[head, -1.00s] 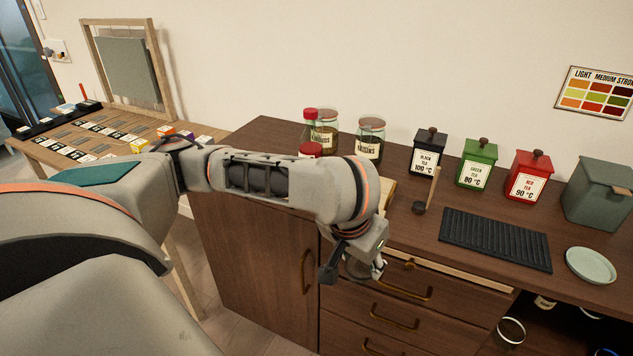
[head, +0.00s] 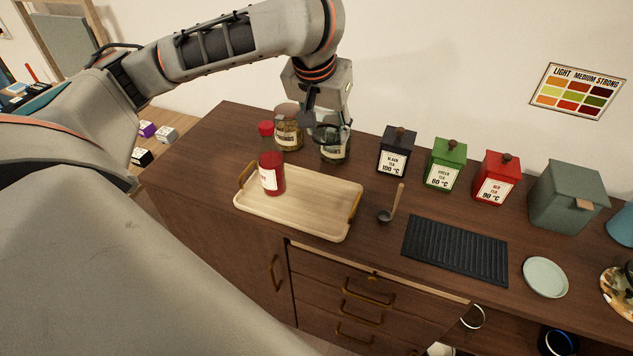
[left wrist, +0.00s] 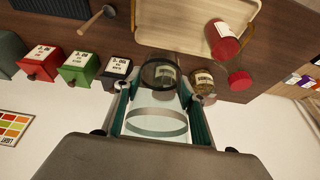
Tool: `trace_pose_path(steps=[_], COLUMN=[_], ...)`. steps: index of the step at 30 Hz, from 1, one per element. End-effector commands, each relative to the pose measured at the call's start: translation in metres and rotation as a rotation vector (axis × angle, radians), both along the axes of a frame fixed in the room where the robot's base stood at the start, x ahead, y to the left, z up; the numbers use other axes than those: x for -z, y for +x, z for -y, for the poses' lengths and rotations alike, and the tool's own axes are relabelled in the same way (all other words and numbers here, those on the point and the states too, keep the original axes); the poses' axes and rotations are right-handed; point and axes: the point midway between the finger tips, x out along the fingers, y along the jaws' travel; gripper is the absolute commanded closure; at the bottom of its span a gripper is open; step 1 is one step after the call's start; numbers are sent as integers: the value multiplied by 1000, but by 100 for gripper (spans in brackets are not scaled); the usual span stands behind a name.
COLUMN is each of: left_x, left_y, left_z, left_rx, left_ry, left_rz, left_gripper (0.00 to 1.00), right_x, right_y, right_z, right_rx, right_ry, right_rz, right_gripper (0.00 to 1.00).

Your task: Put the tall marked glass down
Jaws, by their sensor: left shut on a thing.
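My left gripper (head: 326,122) is low at the back of the brown counter, right by the raisins jar (head: 336,152). In the left wrist view the gripper (left wrist: 157,112) is shut on a clear, see-through glass (left wrist: 156,124), whose round rim faces the camera. Its marks cannot be made out. The glass hardly shows in the head view, where the fingers and jar overlap it. Whether its base touches the counter cannot be told. My right gripper is not in view.
A wooden tray (head: 311,215) holds a red jar (head: 271,174). Another jar (head: 288,130) and a red-capped bottle (head: 266,130) stand behind it. Black (head: 396,152), green (head: 445,165) and red (head: 495,179) tea tins stand right. A scoop (head: 387,213) and black mat (head: 456,250) lie in front.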

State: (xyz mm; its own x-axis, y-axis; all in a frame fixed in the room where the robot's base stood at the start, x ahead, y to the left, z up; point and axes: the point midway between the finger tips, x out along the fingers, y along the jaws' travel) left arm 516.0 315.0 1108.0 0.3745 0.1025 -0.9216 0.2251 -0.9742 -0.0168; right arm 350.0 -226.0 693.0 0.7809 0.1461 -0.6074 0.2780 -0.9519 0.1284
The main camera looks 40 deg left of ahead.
Motion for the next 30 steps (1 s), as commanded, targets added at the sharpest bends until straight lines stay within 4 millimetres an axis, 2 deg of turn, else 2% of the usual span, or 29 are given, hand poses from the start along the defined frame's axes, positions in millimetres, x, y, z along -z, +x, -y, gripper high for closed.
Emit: trace_pose_path(steps=[1,21,24,30], left_x=[10,127,141,156], left_y=[-1,-2,-1,-1], left_z=[1,1,1,1], left_rx=[1,0,-2,-1], left_ry=[-2,-3,-3,-2], left_rz=[-6,-4,-3,-2], left_gripper=[87,87,87,87], right_x=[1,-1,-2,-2], right_y=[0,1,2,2], right_z=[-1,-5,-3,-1], right_rx=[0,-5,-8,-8], right_ry=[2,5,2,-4], right_rz=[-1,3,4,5], right_gripper=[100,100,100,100])
